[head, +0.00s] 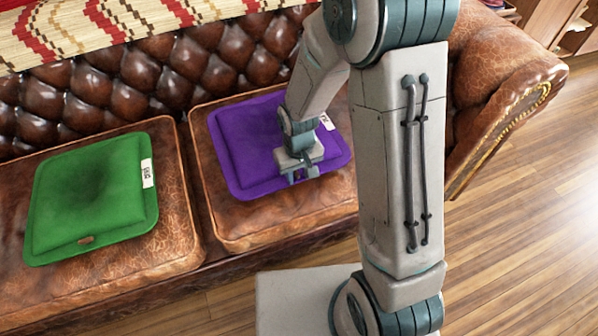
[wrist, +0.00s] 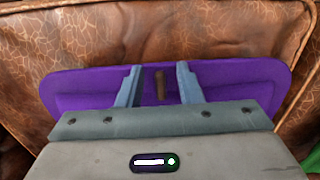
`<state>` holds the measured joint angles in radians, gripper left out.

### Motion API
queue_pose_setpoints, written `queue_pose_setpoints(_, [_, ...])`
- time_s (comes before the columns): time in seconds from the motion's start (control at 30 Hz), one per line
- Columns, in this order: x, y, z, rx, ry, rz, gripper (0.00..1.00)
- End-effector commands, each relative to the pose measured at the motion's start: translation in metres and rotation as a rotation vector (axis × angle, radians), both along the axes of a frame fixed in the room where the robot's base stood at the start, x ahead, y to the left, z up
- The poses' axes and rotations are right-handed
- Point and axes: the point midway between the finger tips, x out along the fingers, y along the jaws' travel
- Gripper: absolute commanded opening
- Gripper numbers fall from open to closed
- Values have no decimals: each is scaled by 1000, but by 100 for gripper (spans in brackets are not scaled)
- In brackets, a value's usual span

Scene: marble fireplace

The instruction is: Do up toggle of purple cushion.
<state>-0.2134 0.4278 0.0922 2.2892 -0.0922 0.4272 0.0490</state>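The purple cushion (head: 236,140) lies flat on the right seat of the brown leather sofa. A white label (head: 327,122) shows at its right edge. My gripper (head: 303,177) is over the cushion's front edge and hides the toggle in the head view. In the wrist view the purple cushion (wrist: 240,80) shows beyond my gripper (wrist: 159,84). Its small brown toggle (wrist: 160,86) stands lengthwise between the two fingers, with a gap on each side. The fingers are apart and hold nothing. I cannot tell how the toggle sits in its loop.
A green cushion (head: 92,195) with a white label and a small brown toggle (head: 86,240) lies on the left seat. The tufted sofa back (head: 120,75) rises behind, and the rolled armrest (head: 505,90) stands at the right. Wooden floor (head: 520,230) is clear at the right.

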Motion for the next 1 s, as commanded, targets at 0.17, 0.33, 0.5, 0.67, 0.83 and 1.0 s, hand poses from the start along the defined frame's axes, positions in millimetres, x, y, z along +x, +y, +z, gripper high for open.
queue_pose_setpoints(0.17, [0,0,0,0,0,-1,33])
queue_pose_setpoints(0.33, [1,0,12,1,-2,-2,33])
queue_pose_setpoints(0.5, [1,0,47,2,-5,-3,33])
queue_pose_setpoints(0.67, [1,0,85,1,-5,-1,33])
queue_pose_setpoints(0.83, [0,0,117,1,-2,-2,33])
queue_pose_setpoints(1.0, [1,0,134,1,-2,-2,33])
